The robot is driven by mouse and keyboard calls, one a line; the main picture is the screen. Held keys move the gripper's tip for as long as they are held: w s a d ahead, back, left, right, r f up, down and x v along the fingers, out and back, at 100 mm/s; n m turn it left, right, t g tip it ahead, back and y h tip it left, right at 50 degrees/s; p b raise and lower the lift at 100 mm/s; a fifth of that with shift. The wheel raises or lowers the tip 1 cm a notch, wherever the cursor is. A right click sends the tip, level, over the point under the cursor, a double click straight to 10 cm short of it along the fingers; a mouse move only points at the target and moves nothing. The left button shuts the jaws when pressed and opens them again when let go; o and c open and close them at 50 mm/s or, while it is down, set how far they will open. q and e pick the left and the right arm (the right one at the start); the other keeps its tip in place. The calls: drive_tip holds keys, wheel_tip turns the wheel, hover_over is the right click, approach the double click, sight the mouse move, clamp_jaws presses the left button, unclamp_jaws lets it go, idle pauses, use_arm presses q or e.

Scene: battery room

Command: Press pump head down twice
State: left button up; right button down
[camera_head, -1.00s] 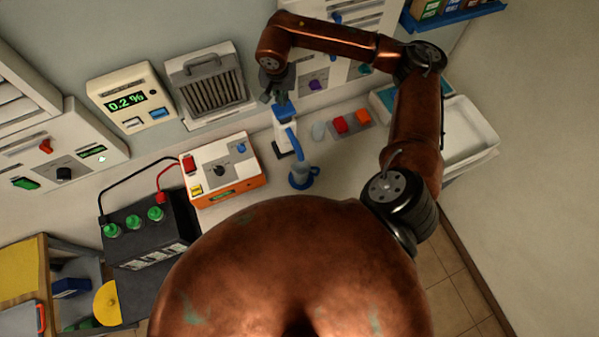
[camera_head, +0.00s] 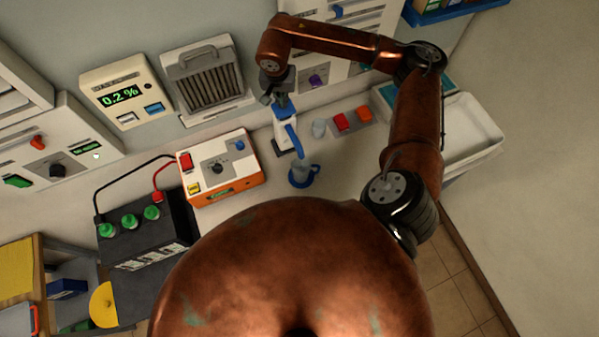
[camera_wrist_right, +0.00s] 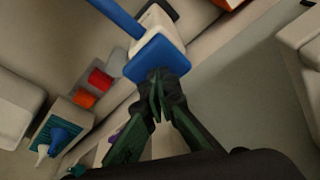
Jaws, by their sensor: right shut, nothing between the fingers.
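The pump dispenser (camera_head: 289,138) is a white bottle with a blue head and a long blue spout, standing upright on the counter. Its blue pump head (camera_head: 284,113) also shows in the right wrist view (camera_wrist_right: 157,57), with the white bottle beyond it. My right gripper (camera_head: 281,103) is shut and empty, pointing down right over the pump head. In the wrist view its green fingertips (camera_wrist_right: 157,80) meet at the edge of the blue head and seem to touch it. My left gripper is not in view.
An orange and white charger (camera_head: 220,168) stands left of the pump, near a black battery (camera_head: 147,228) with green caps. A small glass (camera_head: 319,128) and a block with red and orange buttons (camera_head: 353,120) stand to the right. A white tray (camera_head: 470,135) lies farther right.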

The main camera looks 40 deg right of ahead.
drive_tip(key=shift+f+b, duration=1)
drive_tip(key=shift+f, duration=0.25)
drive_tip(key=shift+r, duration=0.2)
drive_tip(key=shift+r+p, duration=1.35)
drive_tip(key=shift+r, duration=1.45)
drive_tip(key=shift+f, duration=0.15)
